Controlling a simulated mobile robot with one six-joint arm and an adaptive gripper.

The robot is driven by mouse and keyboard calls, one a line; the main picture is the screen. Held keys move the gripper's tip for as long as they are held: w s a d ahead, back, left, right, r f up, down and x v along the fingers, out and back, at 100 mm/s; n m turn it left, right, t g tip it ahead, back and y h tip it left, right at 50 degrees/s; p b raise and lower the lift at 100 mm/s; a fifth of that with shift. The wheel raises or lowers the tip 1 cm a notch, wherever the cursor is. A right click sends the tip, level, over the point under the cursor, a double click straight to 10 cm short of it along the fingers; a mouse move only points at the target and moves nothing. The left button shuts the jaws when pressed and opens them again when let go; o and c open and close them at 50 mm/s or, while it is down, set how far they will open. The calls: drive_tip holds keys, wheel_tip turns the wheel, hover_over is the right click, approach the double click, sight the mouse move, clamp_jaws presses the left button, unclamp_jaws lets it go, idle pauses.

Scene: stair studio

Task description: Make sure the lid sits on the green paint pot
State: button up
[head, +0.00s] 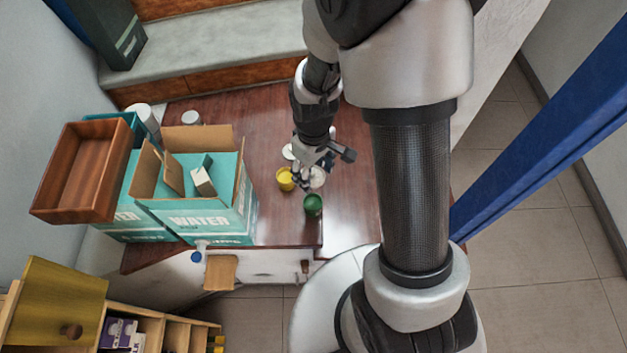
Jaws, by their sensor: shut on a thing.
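The green paint pot (313,205) stands on the brown wooden top near its front edge, just below and right of my gripper. Its upper face looks green, with no pale lid visible on it. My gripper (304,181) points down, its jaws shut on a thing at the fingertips. A white round thing (318,178), which looks like a lid, shows at the right side of the fingers. It seems to be what I hold, but the contact is too small to make out. Another pale disc (288,152) lies behind, partly hidden by my wrist.
A yellow paint pot (285,180) stands close on the left of my gripper. Grey stairs (210,55) rise at the back. The brown top (285,220) is bare left of the green pot.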

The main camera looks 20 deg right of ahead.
sight(313, 172)
wheel_tip(313, 172, up, 4)
drive_tip(key=shift+r+p, duration=0.15)
drive_tip(key=shift+p, duration=0.25)
wheel_tip(313, 172, down, 12)
drive_tip(key=b, duration=0.5)
drive_tip(key=shift+f+b, duration=2.4)
drive_tip(key=shift+f, duration=0.6)
drive_tip(key=shift+f, duration=0.15)
drive_tip(key=o, duration=1)
drive_tip(key=shift+c, duration=0.2)
drive_tip(key=o, duration=0.5)
drive_tip(key=shift+c, duration=0.2)
